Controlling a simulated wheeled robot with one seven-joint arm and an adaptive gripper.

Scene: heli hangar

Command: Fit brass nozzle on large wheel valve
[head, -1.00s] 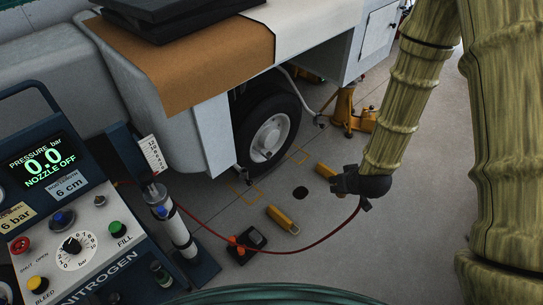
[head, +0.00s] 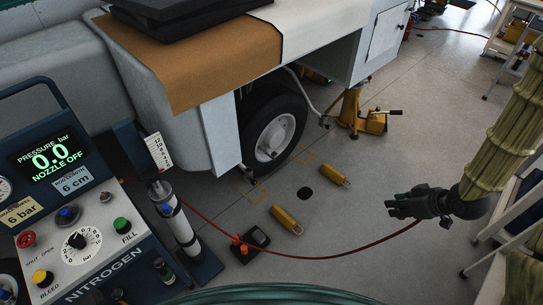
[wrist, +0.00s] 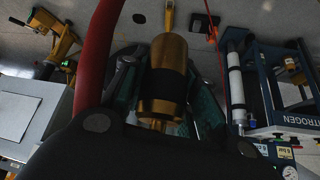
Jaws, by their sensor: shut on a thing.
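My gripper (head: 394,204) is at the right in the head view, above the open floor, its fingers toward the left. In the wrist view the brass nozzle (wrist: 168,62), a cylinder with a black band, sits between my fingers, and the gripper is shut on it. The red hose (head: 330,256) runs from the nitrogen cart across to my gripper; it also passes beside the nozzle in the wrist view (wrist: 97,50). The large wheel (head: 270,132) stands under the white bodywork, well left of my gripper and apart from it. Its valve is too small to make out.
The nitrogen cart (head: 88,262) at lower left reads 0.0 bar and NOZZLE OFF. Yellow chocks (head: 286,219) (head: 328,175) and a black box with an orange part (head: 250,243) lie on the floor. A yellow jack (head: 362,118) stands behind the wheel. White stepladders are at right.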

